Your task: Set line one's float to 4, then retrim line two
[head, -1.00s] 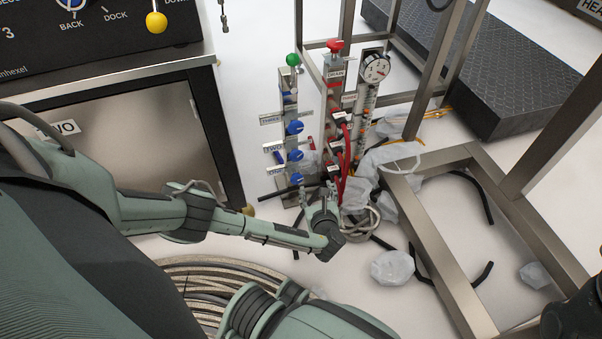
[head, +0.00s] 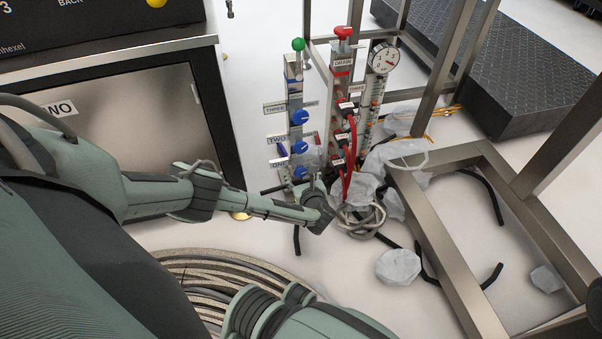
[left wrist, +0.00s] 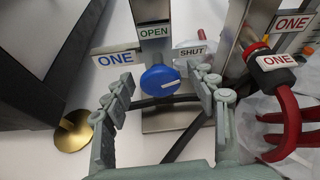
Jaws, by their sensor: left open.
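A steel post (head: 293,74) with a green ball on top carries three blue knobs labelled THREE, TWO and ONE. Knob ONE (head: 300,172) is the lowest. It also shows in the left wrist view (left wrist: 159,79), its white line nearly level, with OPEN above and SHUT at its right. My left gripper (head: 302,190) is open just in front of it; in the wrist view the fingers (left wrist: 165,98) stand either side of the knob, apart from it. Knob TWO (head: 299,146) is above. The flow tube (head: 370,115) stands farther right; its float is too small to read. My right gripper is out of view.
A red-topped DRAIN post (head: 342,65) with red hoses (head: 351,140) stands right of the knobs, near a dial gauge (head: 384,58). A steel frame (head: 440,250), plastic wraps (head: 398,267), black tube pieces and a coiled hose (head: 200,280) crowd the floor.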

